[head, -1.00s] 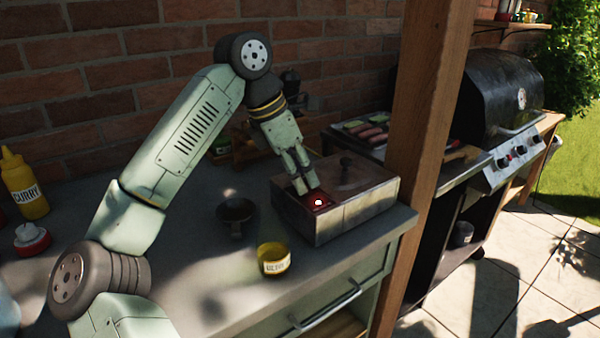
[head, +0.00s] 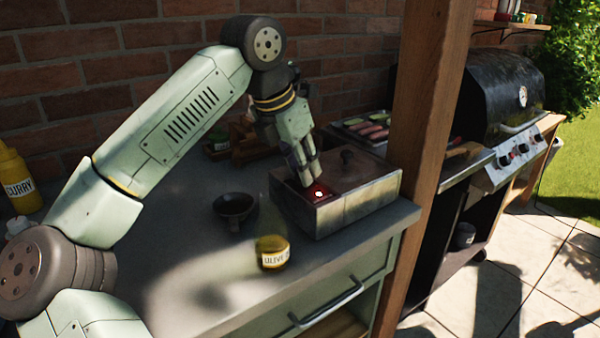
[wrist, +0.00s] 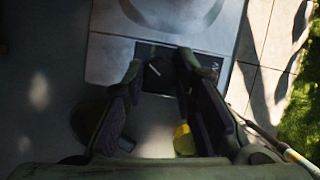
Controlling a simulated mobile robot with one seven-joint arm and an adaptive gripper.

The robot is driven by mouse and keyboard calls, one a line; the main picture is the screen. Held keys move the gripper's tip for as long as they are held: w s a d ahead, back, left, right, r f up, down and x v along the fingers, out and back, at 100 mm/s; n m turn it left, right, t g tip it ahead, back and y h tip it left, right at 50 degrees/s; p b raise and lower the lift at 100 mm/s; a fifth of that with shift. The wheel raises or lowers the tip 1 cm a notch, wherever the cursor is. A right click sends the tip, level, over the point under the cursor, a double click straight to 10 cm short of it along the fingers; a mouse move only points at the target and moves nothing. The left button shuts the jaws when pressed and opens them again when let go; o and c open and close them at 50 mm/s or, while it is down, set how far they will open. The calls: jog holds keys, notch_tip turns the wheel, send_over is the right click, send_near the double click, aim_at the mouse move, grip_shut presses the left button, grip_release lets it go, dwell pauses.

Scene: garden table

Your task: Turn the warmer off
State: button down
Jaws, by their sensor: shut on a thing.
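The warmer (head: 352,207) is a grey metal box with a dark lidded top on the counter. A red-lit panel with a bright white spot shows at its front left corner (head: 319,193). In the wrist view the warmer (wrist: 110,57) has a dark panel with a knob (wrist: 155,69) bearing a pale pointer line. My gripper (head: 312,183) reaches down to this panel; in the wrist view its two fingers (wrist: 160,66) stand on either side of the knob, shut on it. The exact finger contact is hard to see in the dim picture.
A yellow olive jar (head: 272,252) and a small dark pan (head: 235,207) stand left of the warmer on the counter (head: 185,270). A wooden post (head: 428,150) rises to its right, with a black grill (head: 500,90) beyond. A curry bottle (head: 20,182) stands far left.

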jog(key=n+y+b, duration=0.1)
jog(key=n, duration=0.2)
jog(key=n+t+y+b, duration=0.1)
jog(key=n+b, duration=0.1)
jog(key=n, duration=0.1)
jog(key=shift+s+d+n, duration=0.1)
jog(key=shift+n, duration=0.2)
dwell(0.4)
jog(key=c, duration=1.3)
grip_release()
jog(key=shift+c, duration=0.2)
jog(key=d+v, duration=0.1)
jog(key=v, duration=1.1)
jog(key=shift+a, duration=0.35)
jog(key=shift+s+f, duration=0.1)
jog(key=shift+s, duration=0.05)
